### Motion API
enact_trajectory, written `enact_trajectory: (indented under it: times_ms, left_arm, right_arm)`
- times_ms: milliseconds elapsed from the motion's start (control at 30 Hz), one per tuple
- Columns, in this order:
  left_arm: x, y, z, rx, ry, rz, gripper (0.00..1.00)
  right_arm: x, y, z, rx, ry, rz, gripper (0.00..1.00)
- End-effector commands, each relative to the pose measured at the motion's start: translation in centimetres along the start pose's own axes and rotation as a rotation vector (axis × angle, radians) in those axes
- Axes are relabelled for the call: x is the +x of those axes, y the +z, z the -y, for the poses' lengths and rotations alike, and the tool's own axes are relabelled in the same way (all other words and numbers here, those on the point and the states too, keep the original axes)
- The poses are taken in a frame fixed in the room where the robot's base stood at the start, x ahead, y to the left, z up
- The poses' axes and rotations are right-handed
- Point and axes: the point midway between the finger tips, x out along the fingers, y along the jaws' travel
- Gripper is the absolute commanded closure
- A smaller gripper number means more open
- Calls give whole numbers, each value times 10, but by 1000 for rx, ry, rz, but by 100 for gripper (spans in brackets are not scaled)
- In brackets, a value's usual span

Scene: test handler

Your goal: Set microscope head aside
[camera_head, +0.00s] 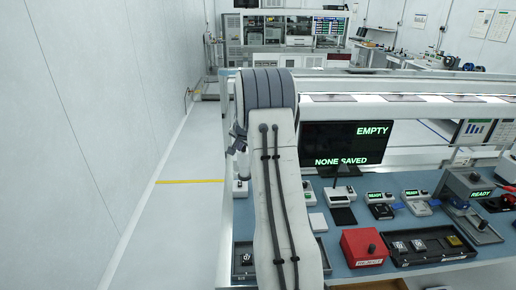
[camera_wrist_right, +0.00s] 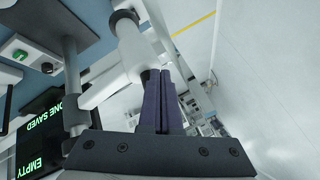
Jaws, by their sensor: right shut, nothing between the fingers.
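My right gripper (camera_wrist_right: 161,76) is shut and empty; its two dark purple fingers lie together in the right wrist view. Just beyond the fingertips is a white rounded tube (camera_wrist_right: 132,46) with a dark end, perhaps the microscope head; I cannot tell whether the fingers touch it. A white bar (camera_wrist_right: 100,92) and a grey post (camera_wrist_right: 70,80) stand beside it. In the head view, my right arm covers most of this spot, and only part of the right gripper (camera_head: 238,138) shows at the arm's left edge. My left gripper is not in view.
The blue bench (camera_head: 405,228) holds a monitor (camera_head: 345,146) reading EMPTY and NONE SAVED, a red box (camera_head: 364,247), a black tray (camera_head: 428,246) with small parts, and several READY devices. A clear floor aisle lies left of the bench, beside a white wall (camera_head: 85,120).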

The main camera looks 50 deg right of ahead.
Motion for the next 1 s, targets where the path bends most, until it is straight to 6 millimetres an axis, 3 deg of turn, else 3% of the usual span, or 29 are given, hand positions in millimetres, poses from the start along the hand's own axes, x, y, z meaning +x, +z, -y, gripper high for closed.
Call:
enact_trajectory:
  times_ms: [267,300,600,800,1000]
  left_arm:
    - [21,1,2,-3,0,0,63]
    - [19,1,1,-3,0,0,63]
    - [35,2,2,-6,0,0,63]
    - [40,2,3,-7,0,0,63]
    - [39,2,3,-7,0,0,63]
  right_arm:
    - [-17,34,-6,-3,-2,0,100]
    - [-28,34,4,-7,-7,-3,100]
    - [-79,41,30,3,0,-6,100]
    - [-96,45,41,4,2,-3,100]
    - [-99,47,44,5,3,-2,100]
